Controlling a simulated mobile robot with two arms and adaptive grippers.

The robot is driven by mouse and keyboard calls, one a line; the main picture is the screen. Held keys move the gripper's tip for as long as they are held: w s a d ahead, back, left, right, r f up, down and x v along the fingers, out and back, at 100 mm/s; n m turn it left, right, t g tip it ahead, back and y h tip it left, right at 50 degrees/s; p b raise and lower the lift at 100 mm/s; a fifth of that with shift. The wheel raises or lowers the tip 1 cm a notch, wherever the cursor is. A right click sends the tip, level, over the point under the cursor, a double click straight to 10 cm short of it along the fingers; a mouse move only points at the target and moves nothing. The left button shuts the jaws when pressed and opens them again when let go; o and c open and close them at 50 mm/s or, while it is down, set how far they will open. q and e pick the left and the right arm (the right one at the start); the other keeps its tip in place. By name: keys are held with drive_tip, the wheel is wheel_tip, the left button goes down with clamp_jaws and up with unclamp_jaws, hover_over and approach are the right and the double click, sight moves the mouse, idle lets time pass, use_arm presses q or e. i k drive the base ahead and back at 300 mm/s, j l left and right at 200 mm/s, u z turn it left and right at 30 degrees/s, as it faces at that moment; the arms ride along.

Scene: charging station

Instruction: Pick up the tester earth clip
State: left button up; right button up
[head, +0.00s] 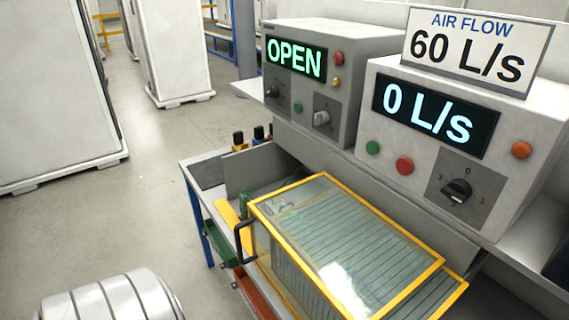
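I cannot make out the tester earth clip for certain. A small green item (243,204) stands at the left end of the bench, beside the yellow-framed clear cover; it is too small to identify. Several small dark and yellow pieces (258,135) stand at the back left edge of the bench. Neither of my grippers is in view.
A yellow-framed clear cover (440,266) with a black handle (240,240) lies over the bench. Behind it are a control box reading OPEN (345,45) and another reading 0 L/s (545,100), under an AIR FLOW 60 L/s sign (475,55).

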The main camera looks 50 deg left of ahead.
sight(244, 199)
drive_tip(key=j+z, duration=0.15)
drive_tip(key=j, duration=0.3)
drive_tip(key=k+j+z, duration=0.1)
drive_tip(key=j, duration=0.3)
drive_tip(key=k+j+z, duration=0.15)
drive_tip(key=j, duration=0.25)
drive_tip(key=j+z, duration=0.15)
drive_tip(key=j, duration=0.25)
drive_tip(key=k+j+z, duration=0.1)
drive_tip(key=j, duration=0.3)
drive_tip(key=k+j+z, duration=0.15)
drive_tip(key=k+j, duration=0.1)
drive_tip(key=j, duration=0.1)
